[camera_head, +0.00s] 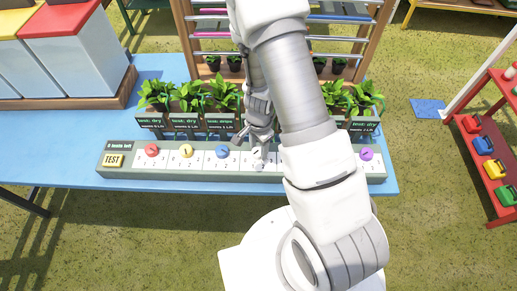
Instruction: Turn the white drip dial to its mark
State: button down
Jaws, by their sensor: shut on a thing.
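A long grey-green panel (215,175) lies along the front of the blue table, with a row of coloured dials above small number marks. The white drip dial (257,152) is in the row, right of the blue dial (222,151). My gripper (256,148) is down at the white dial and shut on it, its fingers covering part of it. The dial's pointer and exact setting are too small and too covered to tell. My arm hides the part of the panel to its right.
Red (151,150), yellow (186,150) and purple (366,154) dials share the panel, with a yellow TEST button (114,160) at its left. Potted plants (190,95) with dark signs (186,122) stand close behind. A lidded bin (85,50) stands back left; a red shelf (490,150) stands right.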

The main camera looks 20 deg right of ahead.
jog(key=n+b, duration=0.2)
jog(key=n, duration=0.2)
jog(key=shift+n, duration=0.3)
dwell(0.3)
jog(key=shift+c, duration=1.4)
grip_release()
notch_tip(320, 180, up, 18)
jog(key=p, duration=0.2)
jog(key=shift+d+f+p, duration=0.15)
jog(key=shift+f+p, duration=0.1)
jog(key=shift+p, duration=0.1)
jog(key=shift+s, duration=0.1)
